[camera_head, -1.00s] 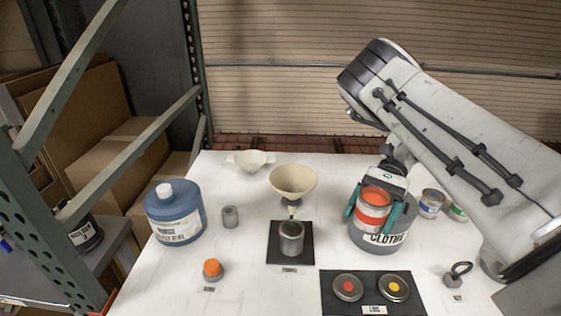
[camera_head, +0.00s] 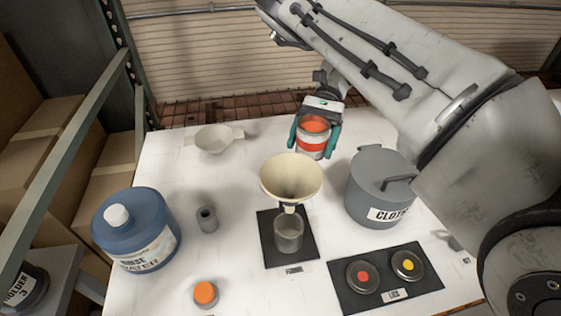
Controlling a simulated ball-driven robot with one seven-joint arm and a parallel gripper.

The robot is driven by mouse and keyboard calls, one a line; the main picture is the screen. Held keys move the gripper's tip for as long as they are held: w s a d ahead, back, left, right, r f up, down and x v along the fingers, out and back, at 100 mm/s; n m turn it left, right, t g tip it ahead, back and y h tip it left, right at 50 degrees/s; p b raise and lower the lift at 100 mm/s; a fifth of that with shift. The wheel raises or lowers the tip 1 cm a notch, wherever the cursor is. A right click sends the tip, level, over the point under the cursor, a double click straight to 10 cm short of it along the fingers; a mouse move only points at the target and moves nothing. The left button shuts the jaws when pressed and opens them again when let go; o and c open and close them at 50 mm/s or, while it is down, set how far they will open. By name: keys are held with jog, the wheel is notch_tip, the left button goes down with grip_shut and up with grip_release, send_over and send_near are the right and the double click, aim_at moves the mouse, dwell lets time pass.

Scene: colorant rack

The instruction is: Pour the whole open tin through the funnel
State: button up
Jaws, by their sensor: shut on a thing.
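My gripper (camera_head: 314,138) is shut on an open tin (camera_head: 312,146) with an orange-red band and orange content, one teal finger on each side. The tin is upright or nearly so, held above the table behind and slightly right of the funnel. The cream funnel (camera_head: 291,178) has a wide bowl and points down over a grey metal cup (camera_head: 288,235) on a black mat (camera_head: 270,254). Whether the spout enters the cup is hard to tell.
A lidded grey CLOTHS bin (camera_head: 372,185) stands right of the funnel. A blue water jug (camera_head: 135,230), a small grey cylinder (camera_head: 207,220) and an orange-topped piece (camera_head: 205,293) are left. A black mat (camera_head: 345,302) holds two lids. A pale bowl (camera_head: 214,138) sits behind.

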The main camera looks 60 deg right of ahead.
aim_at(308, 145)
jog(key=shift+r, duration=0.1)
dwell(0.3)
jog(key=shift+a+r+h, duration=0.1)
jog(key=shift+a+h, duration=0.1)
jog(key=shift+h, duration=0.2)
jog(key=shift+a+h+b, duration=0.15)
jog(key=shift+h+b, duration=0.35)
jog(key=shift+b, duration=0.55)
jog(key=shift+a+r+h+b, duration=0.25)
jog(key=shift+r+h+b, duration=0.3)
jog(key=shift+r, duration=0.15)
jog(key=shift+a+r+h+b, duration=0.25)
jog(key=shift+r+h+b, duration=0.2)
jog(key=shift+r+h, duration=0.15)
jog(key=shift+s+a+r+t+h+b, duration=0.1)
jog(key=shift+a+r+h+b, duration=0.25)
jog(key=shift+r+h, duration=0.3)
jog(key=shift+w+a+r+t+h+b, duration=0.1)
jog(key=shift+a+r+h+b, duration=0.3)
jog(key=shift+r, duration=0.5)
jog(key=shift+s+a+r+t+h+b, duration=0.1)
jog(key=shift+a+r+h+b, duration=0.2)
jog(key=shift+r+h, duration=0.4)
jog(key=shift+a+f+h+b, duration=0.1)
jog(key=shift+f+h+b, duration=0.2)
jog(key=shift+h+b, duration=0.55)
jog(key=shift+f+h+b, duration=0.3)
jog(key=shift+h+b, duration=0.35)
jog(key=shift+b, duration=0.35)
